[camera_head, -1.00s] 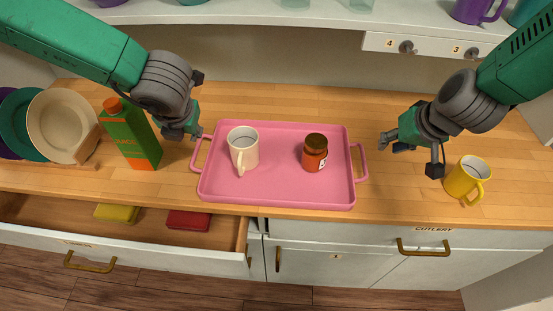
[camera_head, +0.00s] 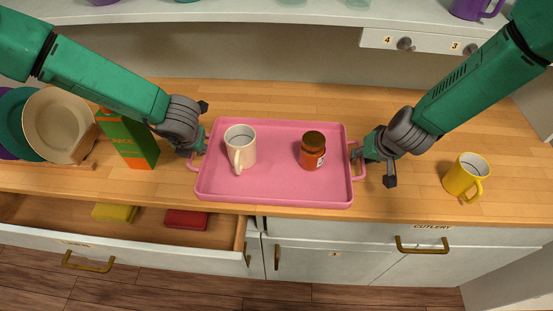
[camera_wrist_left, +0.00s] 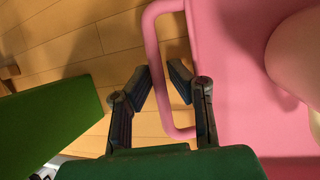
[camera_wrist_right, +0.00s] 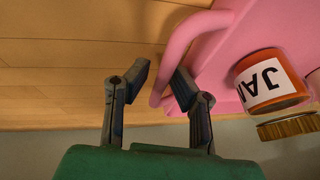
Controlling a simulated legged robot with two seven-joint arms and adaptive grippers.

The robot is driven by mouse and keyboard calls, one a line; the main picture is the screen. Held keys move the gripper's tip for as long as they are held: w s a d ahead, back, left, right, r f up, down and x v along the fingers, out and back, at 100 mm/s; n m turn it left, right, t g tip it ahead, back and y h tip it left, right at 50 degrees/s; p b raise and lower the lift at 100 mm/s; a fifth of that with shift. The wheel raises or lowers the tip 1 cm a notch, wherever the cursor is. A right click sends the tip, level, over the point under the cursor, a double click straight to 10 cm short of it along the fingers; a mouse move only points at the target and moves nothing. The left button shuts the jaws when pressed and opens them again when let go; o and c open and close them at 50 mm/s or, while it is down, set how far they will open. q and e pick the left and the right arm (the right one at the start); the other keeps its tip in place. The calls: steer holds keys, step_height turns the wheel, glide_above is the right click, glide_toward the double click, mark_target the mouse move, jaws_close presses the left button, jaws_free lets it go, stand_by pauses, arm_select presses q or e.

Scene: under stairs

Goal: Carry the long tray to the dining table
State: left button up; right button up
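The long pink tray (camera_head: 275,187) lies on the wooden counter with a handle at each short end. A cream mug (camera_head: 240,148) and a brown jam jar (camera_head: 312,151) stand on it. My left gripper (camera_head: 201,150) is at the tray's left handle. In the left wrist view, its open fingers (camera_wrist_left: 160,82) straddle the handle bar (camera_wrist_left: 158,75). My right gripper (camera_head: 358,157) is at the right handle. In the right wrist view, its open fingers (camera_wrist_right: 160,82) are on either side of the handle bar (camera_wrist_right: 175,60). I cannot tell whether any finger touches a bar.
A green and orange carton (camera_head: 128,140) stands just left of my left gripper, with plates in a rack (camera_head: 58,125) beyond. A yellow mug (camera_head: 466,177) stands to the right. An open drawer (camera_head: 130,220) juts out below the counter at left. A shelf (camera_head: 230,14) runs along the back.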

arm_select(q)
steer(key=shift+f, duration=0.1)
arm_select(e)
steer(key=shift+f, duration=0.1)
arm_select(q)
jaws_close()
arm_select(e)
steer(key=shift+a, duration=0.1)
jaws_close()
arm_select(q)
steer(key=shift+w, duration=0.1)
arm_select(e)
steer(key=shift+w+r, duration=0.1)
steer(key=shift+r, duration=0.1)
